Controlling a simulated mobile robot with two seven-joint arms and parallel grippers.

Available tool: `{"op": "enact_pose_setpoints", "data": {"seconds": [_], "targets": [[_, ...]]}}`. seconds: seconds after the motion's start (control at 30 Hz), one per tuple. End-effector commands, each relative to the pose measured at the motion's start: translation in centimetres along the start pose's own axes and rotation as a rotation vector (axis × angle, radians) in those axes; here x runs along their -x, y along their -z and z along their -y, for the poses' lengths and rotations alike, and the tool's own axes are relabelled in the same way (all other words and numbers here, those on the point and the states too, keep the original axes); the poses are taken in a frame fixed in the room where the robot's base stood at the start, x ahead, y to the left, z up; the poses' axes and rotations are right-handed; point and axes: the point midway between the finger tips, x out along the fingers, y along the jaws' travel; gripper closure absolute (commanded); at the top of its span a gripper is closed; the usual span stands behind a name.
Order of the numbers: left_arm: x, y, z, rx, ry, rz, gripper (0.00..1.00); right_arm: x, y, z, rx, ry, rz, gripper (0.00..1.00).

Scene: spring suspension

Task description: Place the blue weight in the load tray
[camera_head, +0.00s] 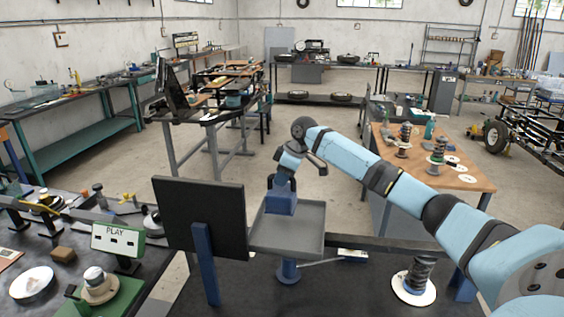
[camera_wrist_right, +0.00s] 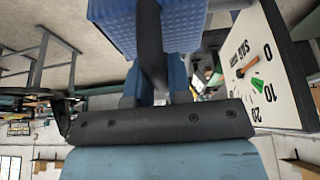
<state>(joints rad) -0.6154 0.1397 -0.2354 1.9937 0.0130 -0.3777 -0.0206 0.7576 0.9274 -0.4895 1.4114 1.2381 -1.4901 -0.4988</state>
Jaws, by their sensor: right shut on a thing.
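The blue weight (camera_head: 280,204) is a block with a dark handle, over the back part of the grey square load tray (camera_head: 308,235). I cannot tell whether its bottom touches the tray floor. My right gripper (camera_head: 283,181) is above the weight and shut on its handle. In the right wrist view the weight (camera_wrist_right: 188,22) fills the top middle, its dark handle (camera_wrist_right: 150,45) between my right gripper's blue fingers (camera_wrist_right: 154,85). The tray stands on a blue post (camera_head: 288,270). My left gripper is not in view.
A dark upright panel (camera_head: 204,222) stands just left of the tray. The right wrist view shows a white sag scale (camera_wrist_right: 262,72) beside the weight. A black coil spring on a white disc (camera_head: 415,280) stands at right.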

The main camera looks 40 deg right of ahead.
Motion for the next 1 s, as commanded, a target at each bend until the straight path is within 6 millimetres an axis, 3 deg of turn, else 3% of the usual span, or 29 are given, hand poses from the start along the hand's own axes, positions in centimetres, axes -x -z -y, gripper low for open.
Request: {"op": "enact_pose_setpoints", "data": {"seconds": [0.33,0.63,0.87,0.9,1.0], "targets": [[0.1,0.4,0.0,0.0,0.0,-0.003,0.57,-1.2,-0.4,-0.1,0.002,-0.004,-0.007,1.0],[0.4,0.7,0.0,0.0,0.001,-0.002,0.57,-4.2,-1.7,-0.1,0.001,-0.005,-0.007,1.0],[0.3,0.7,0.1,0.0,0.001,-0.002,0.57,-4.5,-1.8,-0.1,0.002,-0.005,-0.008,1.0],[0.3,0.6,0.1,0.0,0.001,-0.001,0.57,-4.9,-2.0,0.0,0.001,-0.001,0.0,0.79],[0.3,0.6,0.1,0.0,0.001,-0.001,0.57,-4.9,-2.0,0.0,0.001,-0.001,0.0,0.56]]}}
